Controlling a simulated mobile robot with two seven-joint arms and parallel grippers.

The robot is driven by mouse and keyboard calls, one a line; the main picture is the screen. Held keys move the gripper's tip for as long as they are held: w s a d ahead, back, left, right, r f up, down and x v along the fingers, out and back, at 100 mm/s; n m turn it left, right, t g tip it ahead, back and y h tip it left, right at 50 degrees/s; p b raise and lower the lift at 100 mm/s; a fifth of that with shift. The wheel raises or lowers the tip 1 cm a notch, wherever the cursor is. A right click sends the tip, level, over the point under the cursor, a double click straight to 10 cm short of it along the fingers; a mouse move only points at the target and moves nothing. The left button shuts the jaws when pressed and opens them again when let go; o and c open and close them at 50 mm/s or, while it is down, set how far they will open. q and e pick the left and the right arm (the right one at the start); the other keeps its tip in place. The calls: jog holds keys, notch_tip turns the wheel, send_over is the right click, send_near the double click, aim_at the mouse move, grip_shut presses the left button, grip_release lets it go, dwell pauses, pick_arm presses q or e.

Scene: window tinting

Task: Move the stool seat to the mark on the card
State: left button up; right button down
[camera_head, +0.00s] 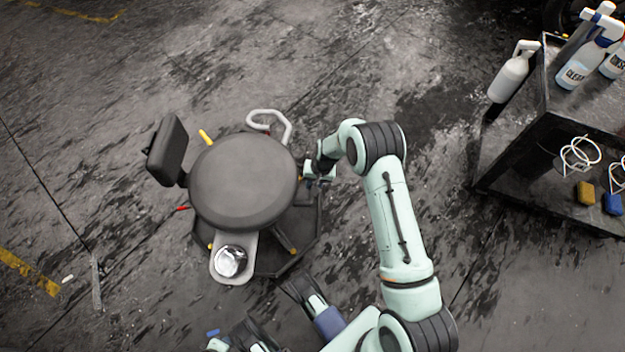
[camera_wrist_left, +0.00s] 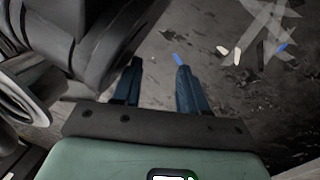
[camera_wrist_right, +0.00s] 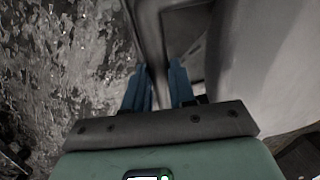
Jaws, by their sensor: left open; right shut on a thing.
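The stool's round dark grey seat (camera_head: 243,181) shows whole from above in the head view. A padded backrest (camera_head: 168,150) stands at its left. My right gripper (camera_head: 318,174) is at the seat's right side. In the right wrist view its fingers (camera_wrist_right: 160,80) are shut on a narrow grey bar of the stool (camera_wrist_right: 148,30). Which part this bar is, I cannot tell. My left gripper's fingers (camera_wrist_left: 158,85) are open and apart in the left wrist view, with floor between them. I cannot make out the card or its mark.
A dark octagonal base (camera_head: 303,235) lies under the stool. A grey loop handle (camera_head: 272,119) and a plate with a metal cup (camera_head: 230,261) stick out. A cart (camera_head: 520,130) with bottles and sponges stands at right. The floor at left is mostly clear.

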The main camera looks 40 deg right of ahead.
pick_arm(q)
jog(key=shift+s, duration=0.1)
pick_arm(e)
jog(key=shift+s+a+f, duration=0.1)
jog(key=shift+s+f, duration=0.1)
jog(key=shift+f, duration=0.05)
jog(key=c, duration=0.9)
grip_release()
jog(key=shift+w, duration=0.1)
jog(key=shift+c, duration=0.2)
jog(key=shift+r, duration=0.15)
jog(key=shift+r, duration=0.35)
pick_arm(q)
notch_tip(320, 180, up, 6)
jog(key=w+d+t+p, duration=0.1)
jog(key=w+d+p, duration=0.1)
jog(key=p, duration=0.1)
jog(key=shift+w+f+p, duration=0.15)
jog(key=shift+f+p, duration=0.05)
jog(key=shift+p, duration=0.2)
pick_arm(e)
notch_tip(320, 180, up, 12)
jog(key=s+d, duration=0.1)
jog(key=d, duration=0.1)
jog(key=shift+s, duration=0.4)
